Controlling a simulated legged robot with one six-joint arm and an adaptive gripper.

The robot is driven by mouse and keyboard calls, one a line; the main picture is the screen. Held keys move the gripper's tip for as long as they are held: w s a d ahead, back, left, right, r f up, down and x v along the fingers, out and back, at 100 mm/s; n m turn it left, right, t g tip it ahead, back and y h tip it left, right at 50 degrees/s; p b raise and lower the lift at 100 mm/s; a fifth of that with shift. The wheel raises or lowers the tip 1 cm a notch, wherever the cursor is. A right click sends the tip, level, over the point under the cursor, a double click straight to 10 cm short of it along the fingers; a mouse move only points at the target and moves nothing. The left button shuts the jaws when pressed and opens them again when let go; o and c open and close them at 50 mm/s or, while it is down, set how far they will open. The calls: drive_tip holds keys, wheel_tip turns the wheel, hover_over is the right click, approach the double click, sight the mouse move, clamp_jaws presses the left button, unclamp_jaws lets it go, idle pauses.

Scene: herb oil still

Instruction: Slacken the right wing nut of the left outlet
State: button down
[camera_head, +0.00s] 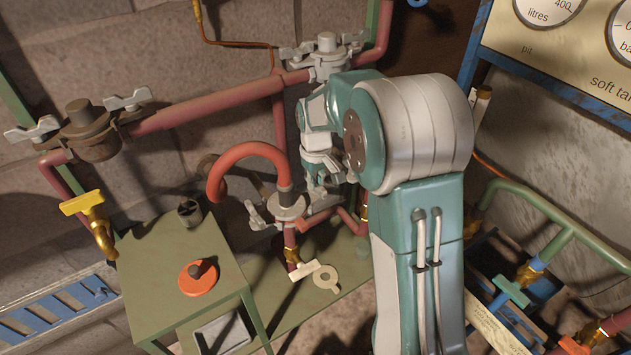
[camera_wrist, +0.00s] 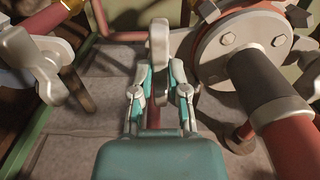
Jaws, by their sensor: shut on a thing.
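The upright red hose (camera_head: 245,155) ends at a grey round flange (camera_head: 288,206), and a grey wing nut (camera_head: 259,214) shows at its left. My gripper (camera_head: 322,188) reaches down at the right side of this flange. In the wrist view my gripper (camera_wrist: 161,85) is shut on the grey upright wing of a wing nut (camera_wrist: 158,40). The bolted flange (camera_wrist: 240,45) and its hose (camera_wrist: 290,130) are just to the right there. The base of the held nut is hidden behind the fingers. In the head view my arm and gripper hide most of this nut.
Two more clamped flanges with wing nuts stand at the left (camera_head: 92,135) and top (camera_head: 330,60) of the red pipe (camera_head: 205,105). Another grey winged part (camera_wrist: 42,65) is left of my gripper. A green table (camera_head: 170,265) stands at front left; green pipework (camera_head: 560,225) is at right.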

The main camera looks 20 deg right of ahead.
idle(0.3)
drive_tip(key=c, duration=0.6)
unclamp_jaws()
drive_tip(key=shift+c, duration=0.2)
wheel_tip(320, 180, up, 12)
drive_tip(key=shift+a+f, duration=0.1)
